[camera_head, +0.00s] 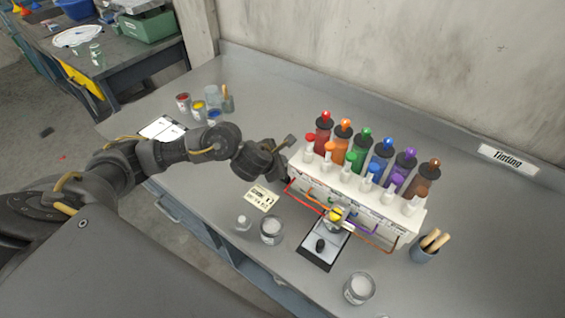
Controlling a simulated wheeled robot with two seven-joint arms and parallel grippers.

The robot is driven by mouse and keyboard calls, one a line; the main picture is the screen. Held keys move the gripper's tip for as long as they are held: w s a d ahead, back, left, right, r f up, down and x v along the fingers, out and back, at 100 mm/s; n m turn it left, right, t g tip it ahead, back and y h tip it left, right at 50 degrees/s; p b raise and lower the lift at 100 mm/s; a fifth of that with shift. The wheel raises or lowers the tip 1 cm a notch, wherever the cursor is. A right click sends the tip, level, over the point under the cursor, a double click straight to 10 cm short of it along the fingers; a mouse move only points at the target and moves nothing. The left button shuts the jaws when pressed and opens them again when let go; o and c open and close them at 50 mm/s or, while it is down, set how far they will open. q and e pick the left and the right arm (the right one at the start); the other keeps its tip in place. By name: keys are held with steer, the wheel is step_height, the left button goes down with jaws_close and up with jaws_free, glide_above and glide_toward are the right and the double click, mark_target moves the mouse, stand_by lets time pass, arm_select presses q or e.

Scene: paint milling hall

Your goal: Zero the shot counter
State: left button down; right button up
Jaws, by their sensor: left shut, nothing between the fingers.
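The tinting dispenser (350,191) is a long white rack on the bench, with several coloured bottles standing in it and coloured tubes along its front. I cannot make out a shot counter for certain. My left gripper (289,141) is shut and empty, just left of the rack's left end and above the bench. My right gripper is not in view.
A cup of wooden sticks (427,246) stands right. Paint pots (199,109) and a white sheet (162,128) are at left. A wall backs the bench.

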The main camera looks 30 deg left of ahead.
arm_select(q)
steer(key=shift+r+p, duration=0.75)
steer(key=shift+r, duration=0.15)
steer(key=shift+r, duration=0.15)
step_height(320, 180, up, 5)
steer(key=p, duration=0.4)
steer(key=shift+p, duration=0.3)
steer(key=shift+f, duration=0.2)
